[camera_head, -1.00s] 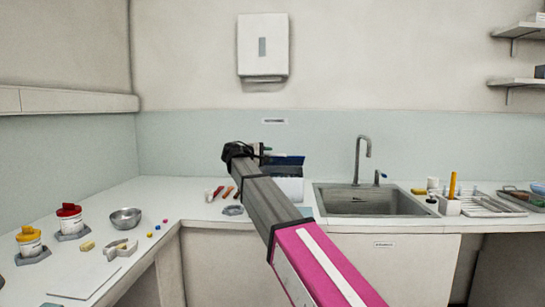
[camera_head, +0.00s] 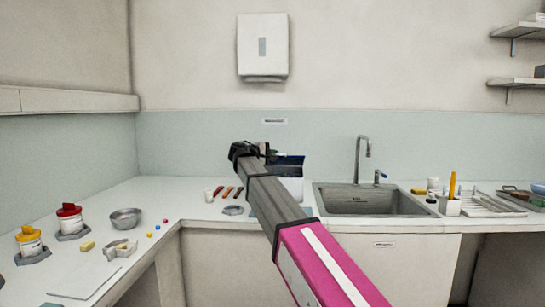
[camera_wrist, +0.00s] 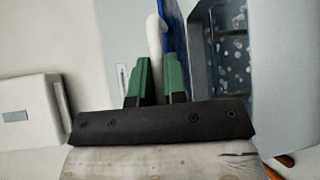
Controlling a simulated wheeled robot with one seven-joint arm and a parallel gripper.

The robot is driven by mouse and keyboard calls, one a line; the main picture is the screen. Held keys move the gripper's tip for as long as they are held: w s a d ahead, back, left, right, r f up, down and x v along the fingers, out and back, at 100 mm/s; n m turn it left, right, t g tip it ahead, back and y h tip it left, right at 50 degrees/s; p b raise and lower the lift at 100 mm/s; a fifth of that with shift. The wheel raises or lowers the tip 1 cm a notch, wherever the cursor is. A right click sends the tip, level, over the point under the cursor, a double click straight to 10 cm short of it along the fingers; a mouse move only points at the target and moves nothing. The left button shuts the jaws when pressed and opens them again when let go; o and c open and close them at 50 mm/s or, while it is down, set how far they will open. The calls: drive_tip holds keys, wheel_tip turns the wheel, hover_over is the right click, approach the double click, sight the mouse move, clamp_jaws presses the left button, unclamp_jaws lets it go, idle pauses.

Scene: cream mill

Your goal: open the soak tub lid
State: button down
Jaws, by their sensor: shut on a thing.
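The soak tub (camera_head: 292,187) stands on the back counter left of the sink, partly hidden by my arm. Its blue lid (camera_head: 291,165) stands raised at the tub. In the wrist view the blue lid (camera_wrist: 174,28) is seen nearly edge-on, with a white handle (camera_wrist: 153,38) beside it. My gripper (camera_wrist: 155,65) has its green fingers closed around the handle. The open grey tub (camera_wrist: 203,75) shows to the right, with speckled dark contents inside. In the head view my gripper (camera_head: 266,152) is small and dark beside the lid.
The sink (camera_head: 372,200) with its tap (camera_head: 360,160) lies right of the tub. Red-handled tools (camera_head: 227,192) and a small cup (camera_head: 208,196) lie left of it. A metal bowl (camera_head: 125,217) and lidded jars (camera_head: 70,218) stand on the left counter. A dispenser (camera_head: 263,48) hangs above.

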drive_tip(key=w+r+n+g+y, duration=0.1)
drive_tip(key=w+r+g, duration=0.1)
drive_tip(key=w+r, duration=0.6)
drive_tip(key=w+r+n+g+y, duration=0.1)
drive_tip(key=w+r+n, duration=0.1)
drive_tip(key=w+r, duration=0.6)
drive_tip(key=shift+w+d+r+g, duration=0.2)
drive_tip(key=shift+w+d+g, duration=0.2)
drive_tip(key=shift+w, duration=1.95)
drive_tip(key=c, duration=1.2)
unclamp_jaws()
drive_tip(key=shift+o, duration=0.2)
drive_tip(key=shift+a, duration=0.1)
